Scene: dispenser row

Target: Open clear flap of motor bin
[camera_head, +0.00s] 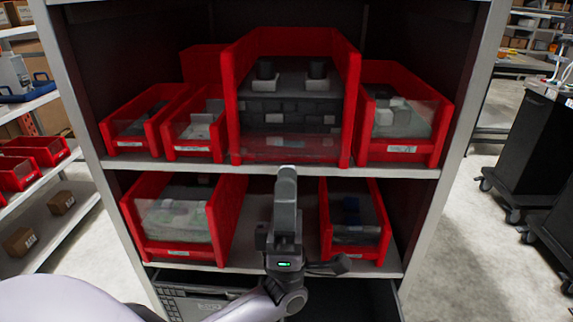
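A large red bin (230,75), the likely motor bin, stands in the middle of the upper shelf. It holds dark blocks and two black cylinders on white bases. A clear flap (288,146) spans its lower front and appears closed, though its edges are hard to make out. My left gripper (286,172) is in front of the shelves, pointing up, with its tip just below the front of this bin. Its fingers line up edge-on, so I cannot tell whether it is open or shut. Contact with the flap is not clear. My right gripper is not in view.
Smaller red bins with clear fronts flank it on the upper shelf (400,172). The lower shelf has a red bin at left (225,215) and one at right (324,225), with a gap between them behind my gripper. Dark cabinet walls close both sides.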

